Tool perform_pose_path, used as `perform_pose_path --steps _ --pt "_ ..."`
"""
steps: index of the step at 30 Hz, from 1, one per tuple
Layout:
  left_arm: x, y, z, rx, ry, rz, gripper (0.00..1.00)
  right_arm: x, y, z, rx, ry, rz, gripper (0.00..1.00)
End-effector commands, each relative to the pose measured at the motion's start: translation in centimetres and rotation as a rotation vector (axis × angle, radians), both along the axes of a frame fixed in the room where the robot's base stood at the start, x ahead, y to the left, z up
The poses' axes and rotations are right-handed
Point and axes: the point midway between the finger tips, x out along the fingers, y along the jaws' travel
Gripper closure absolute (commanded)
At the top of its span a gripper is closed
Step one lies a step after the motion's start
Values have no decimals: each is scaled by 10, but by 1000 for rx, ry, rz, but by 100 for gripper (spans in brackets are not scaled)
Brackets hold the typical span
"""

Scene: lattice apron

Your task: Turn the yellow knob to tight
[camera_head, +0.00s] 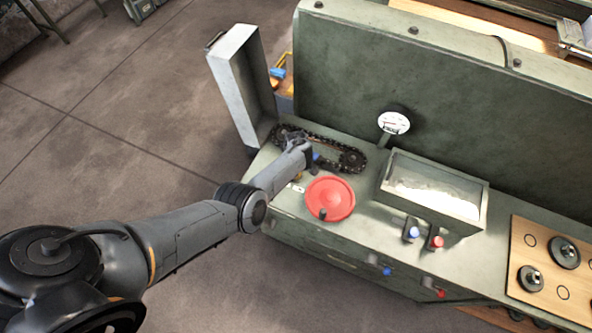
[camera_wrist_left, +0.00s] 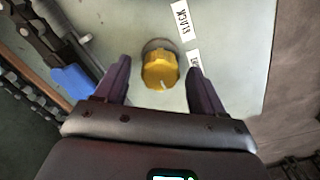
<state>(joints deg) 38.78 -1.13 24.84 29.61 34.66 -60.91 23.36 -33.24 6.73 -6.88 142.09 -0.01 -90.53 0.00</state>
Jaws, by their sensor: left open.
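The yellow knob (camera_wrist_left: 160,70) shows in the left wrist view, a ribbed round cap with a light pointer line on its near side. It sits on a pale green panel. My left gripper (camera_wrist_left: 158,67) is open, with one dark finger on each side of the knob and a gap on both sides. A white label (camera_wrist_left: 182,20) reading "SLACK" lies beyond the knob. A second label (camera_wrist_left: 195,58) is partly hidden by the right finger. In the head view my left gripper (camera_head: 309,158) is over the bench near the chain, and I cannot make out the knob clearly.
A chain on sprockets (camera_head: 350,160) runs behind the gripper, beside an open grey cover (camera_head: 235,85). A red handwheel (camera_head: 330,198) is close on the right. A gauge (camera_head: 394,123) and a metal box (camera_head: 435,190) stand farther right. A blue part (camera_wrist_left: 73,80) is left of the fingers.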

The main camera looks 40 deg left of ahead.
Motion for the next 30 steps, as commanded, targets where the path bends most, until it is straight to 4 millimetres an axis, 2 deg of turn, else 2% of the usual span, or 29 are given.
perform_pose_path --steps 4,8,21,25,30 --pt "0 0 1 1 0 -1 31 0 -1 1 -5 0 4 57" --pt "0 0 11 2 -1 0 31 0 -2 7 -8 0 5 57" --pt "0 0 81 2 -2 -1 31 0 -1 38 -4 0 3 57" --pt "0 1 97 2 -1 0 31 0 0 43 -1 0 1 57" --pt "0 0 106 1 0 0 31 0 0 45 2 0 -2 57"
